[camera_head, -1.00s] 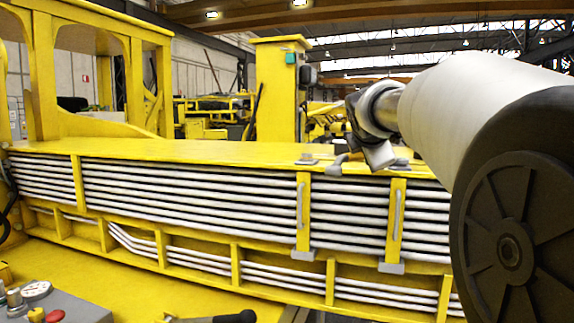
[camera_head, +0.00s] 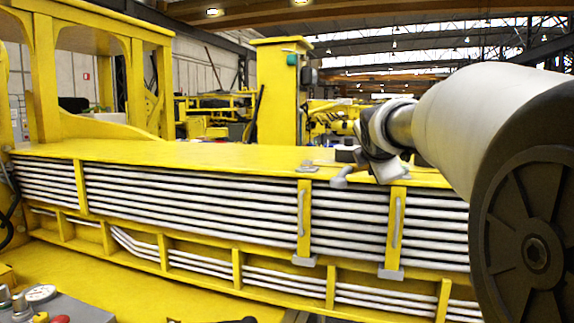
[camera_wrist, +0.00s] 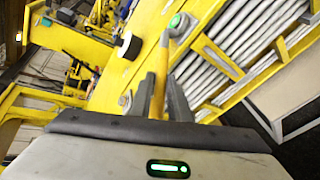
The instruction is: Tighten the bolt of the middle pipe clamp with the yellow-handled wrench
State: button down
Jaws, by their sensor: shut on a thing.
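My gripper (camera_wrist: 158,100) is shut on the yellow handle of the wrench (camera_wrist: 159,72). In the wrist view the handle runs up from between the dark fingers to a grey head with a greenish centre (camera_wrist: 180,25). I cannot tell whether the head is seated on a bolt. In the head view my gripper (camera_head: 365,168) is low over the boom's top front edge, between the middle clamp (camera_head: 303,222) and the right clamp (camera_head: 396,228). A grey curved end (camera_head: 343,179) shows at the edge there. The middle clamp has a grey bracket (camera_head: 308,166) on top.
White pipes (camera_head: 190,205) run along the front of the yellow boom (camera_head: 180,150). A dark knob (camera_wrist: 130,45) sits on the boom's top. A control box with a red button (camera_head: 60,319) is at the lower left.

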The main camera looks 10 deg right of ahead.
jog(key=shift+s+d+r+p, duration=0.15)
jog(key=shift+s+p, duration=0.1)
jog(key=shift+p, duration=0.85)
jog(key=shift+r+p, duration=0.9)
jog(key=shift+r, duration=1.5)
jog(key=shift+r, duration=1.4)
